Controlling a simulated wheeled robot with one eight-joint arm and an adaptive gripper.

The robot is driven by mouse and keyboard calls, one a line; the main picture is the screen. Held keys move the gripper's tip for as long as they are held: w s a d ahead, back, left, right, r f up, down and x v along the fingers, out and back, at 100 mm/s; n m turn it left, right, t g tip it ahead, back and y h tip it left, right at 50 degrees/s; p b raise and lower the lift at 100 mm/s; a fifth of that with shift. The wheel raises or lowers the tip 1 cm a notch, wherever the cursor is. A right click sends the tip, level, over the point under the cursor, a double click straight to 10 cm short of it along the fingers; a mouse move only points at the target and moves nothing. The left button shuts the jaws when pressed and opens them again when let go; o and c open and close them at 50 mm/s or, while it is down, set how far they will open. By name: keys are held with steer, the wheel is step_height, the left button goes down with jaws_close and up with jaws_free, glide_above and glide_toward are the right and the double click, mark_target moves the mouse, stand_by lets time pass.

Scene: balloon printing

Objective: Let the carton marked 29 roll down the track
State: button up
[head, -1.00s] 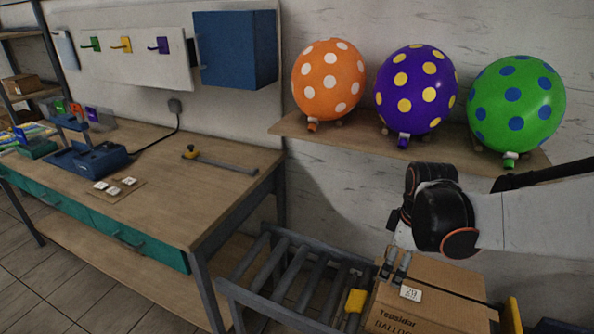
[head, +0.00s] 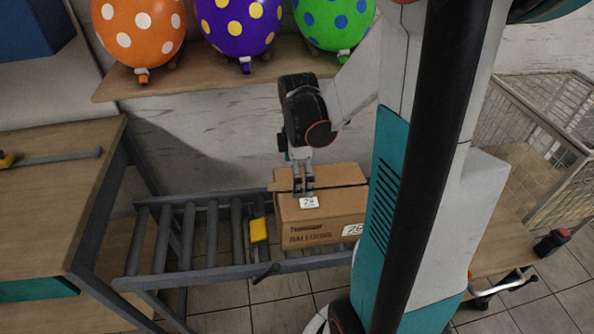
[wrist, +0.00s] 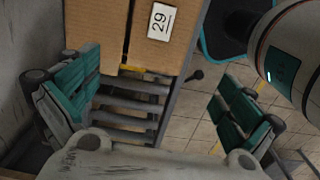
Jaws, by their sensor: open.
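The carton marked 29 (head: 322,214) is a brown cardboard box on the roller track (head: 205,232), at the track's right part. White labels reading 29 show on its top and front, and its top label also shows in the wrist view (wrist: 161,21). A yellow stop piece (head: 258,229) stands on the track just left of the carton. My gripper (head: 303,186) is above the carton's left top edge in the head view. In the wrist view my gripper (wrist: 158,108) has its teal-padded fingers spread wide, with nothing between them but rollers below. Whether a finger touches the carton is unclear.
A wooden workbench (head: 58,190) stands left of the track. A shelf (head: 215,85) with orange, purple and green balloons hangs behind. A wire crate (head: 545,140) is at the right. Left of the yellow piece the rollers are clear.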

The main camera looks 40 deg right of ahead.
mark_target(298, 206)
step_height(298, 206, down, 12)
steer(key=b, duration=0.5)
steer(key=shift+f, duration=0.25)
steer(key=c, duration=1)
steer(key=shift+o, duration=0.2)
